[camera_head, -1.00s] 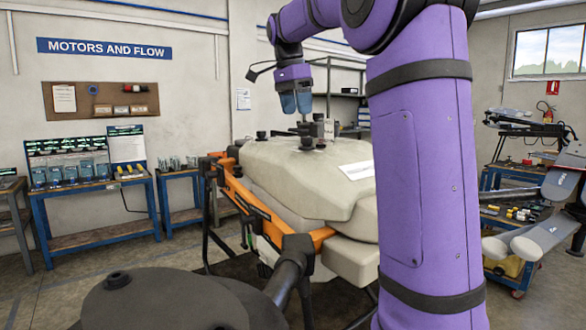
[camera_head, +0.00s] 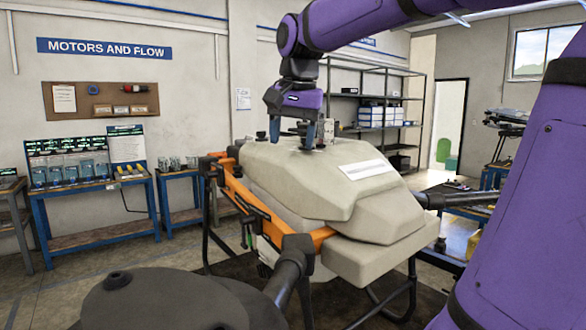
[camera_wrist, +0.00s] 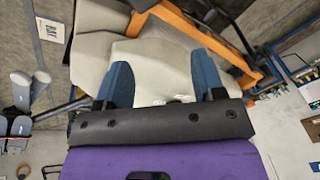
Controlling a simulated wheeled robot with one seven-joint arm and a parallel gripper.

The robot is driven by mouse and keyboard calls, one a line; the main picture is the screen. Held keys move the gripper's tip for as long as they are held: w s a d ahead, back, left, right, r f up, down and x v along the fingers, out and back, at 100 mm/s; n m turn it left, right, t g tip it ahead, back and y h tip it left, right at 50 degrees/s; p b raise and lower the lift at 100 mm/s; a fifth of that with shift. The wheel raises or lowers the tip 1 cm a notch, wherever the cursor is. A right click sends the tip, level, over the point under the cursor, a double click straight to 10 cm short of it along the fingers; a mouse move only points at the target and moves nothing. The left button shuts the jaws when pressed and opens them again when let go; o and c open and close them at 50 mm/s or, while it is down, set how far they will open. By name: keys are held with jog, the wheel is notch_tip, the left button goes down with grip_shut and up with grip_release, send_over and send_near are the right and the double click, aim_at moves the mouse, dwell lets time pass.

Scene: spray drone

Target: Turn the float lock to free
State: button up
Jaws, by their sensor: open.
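The spray drone's beige tank body (camera_head: 290,180) sits on an orange frame (camera_head: 270,222) in the head view. Small dark fittings (camera_head: 261,135) stand on its top; I cannot tell which part is the float lock, or its position. My gripper (camera_head: 293,144) points down over the top of the tank with its two blue fingers apart. Other fittings there are partly hidden by the fingers. In the wrist view my gripper (camera_wrist: 159,62) is open with the pale tank surface (camera_wrist: 160,78) between and beyond the fingers, and nothing is visibly held.
Dark drone arms (camera_head: 290,275) extend from the frame toward me. Blue workbenches (camera_head: 95,190) stand along the left wall. A shelf unit (camera_head: 375,85) with boxes stands behind. A door opening (camera_head: 450,120) is at the back right.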

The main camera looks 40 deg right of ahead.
jog(key=s+a+f+n+t, duration=0.1)
jog(key=s+a+f+n, duration=0.3)
jog(key=s+a+f, duration=0.1)
jog(key=shift+s+a+n, duration=0.15)
jog(key=shift+s+n, duration=0.15)
jog(key=shift+s, duration=0.25)
